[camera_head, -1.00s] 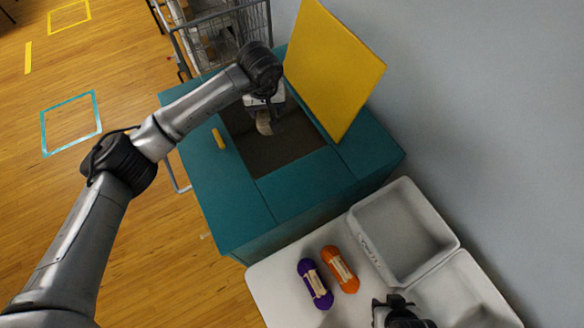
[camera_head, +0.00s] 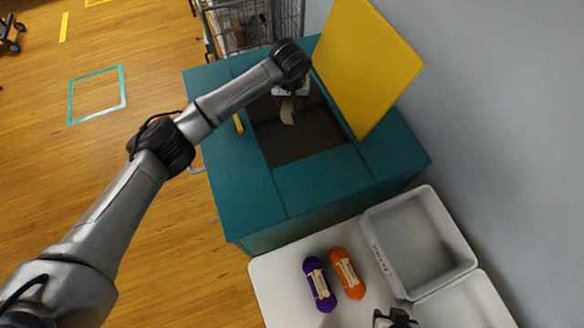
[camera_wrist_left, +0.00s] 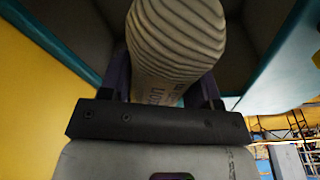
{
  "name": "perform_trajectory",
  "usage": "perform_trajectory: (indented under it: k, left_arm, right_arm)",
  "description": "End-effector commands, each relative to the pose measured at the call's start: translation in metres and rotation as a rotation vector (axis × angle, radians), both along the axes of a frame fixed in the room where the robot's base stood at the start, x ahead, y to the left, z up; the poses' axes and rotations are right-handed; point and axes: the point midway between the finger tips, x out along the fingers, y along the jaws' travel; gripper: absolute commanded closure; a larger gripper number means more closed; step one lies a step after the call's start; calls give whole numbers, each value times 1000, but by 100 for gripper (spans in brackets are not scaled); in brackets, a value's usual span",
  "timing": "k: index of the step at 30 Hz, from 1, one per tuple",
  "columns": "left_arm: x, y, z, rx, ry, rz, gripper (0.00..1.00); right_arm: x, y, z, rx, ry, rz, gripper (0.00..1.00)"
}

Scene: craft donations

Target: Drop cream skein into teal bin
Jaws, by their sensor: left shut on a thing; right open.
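The teal bin (camera_head: 240,190) stands at the centre in the head view, its yellow lid (camera_head: 366,65) raised and its top opening uncovered. My left gripper (camera_head: 288,100) is at the opening, toward its far side, pointing down. It is shut on the cream skein (camera_head: 287,115), which hangs at the opening. In the left wrist view the skein (camera_wrist_left: 178,40) shows ribbed cream yarn and a printed paper band between the fingers, with the dark bin interior beyond. My right gripper (camera_head: 395,318) is open at the bottom edge of the head view, partly cut off.
A white table (camera_head: 285,285) holds a purple skein (camera_head: 319,284), an orange skein (camera_head: 347,273) and white trays (camera_head: 465,268). A wire cart (camera_head: 250,22) stands behind the bin. A grey wall (camera_head: 500,130) is at right. Open wood floor lies left.

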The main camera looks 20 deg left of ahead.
Motion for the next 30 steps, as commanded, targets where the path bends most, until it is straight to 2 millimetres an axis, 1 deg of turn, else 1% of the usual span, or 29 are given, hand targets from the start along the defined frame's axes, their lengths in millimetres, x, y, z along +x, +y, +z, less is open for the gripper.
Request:
perform_trajectory:
  k: [3,13,14,21,23,30]
  left_arm:
    - [0,0,-4,-1,0,0,67]
    - [0,0,-5,-1,0,0,67]
    - [0,0,-5,-1,0,0,41]
    - [0,0,-5,0,0,0,18]
    - [0,0,-5,0,0,0,13]
    - [0,0,-4,0,0,0,13]
  right_arm:
    - [0,0,-3,0,0,0,57]
    - [0,0,-3,0,0,0,57]
    - [0,0,-3,0,0,0,57]
    - [0,0,-3,-1,0,1,57]
    - [0,0,-3,-1,0,1,57]
    - [0,-1,-3,-3,1,2,57]
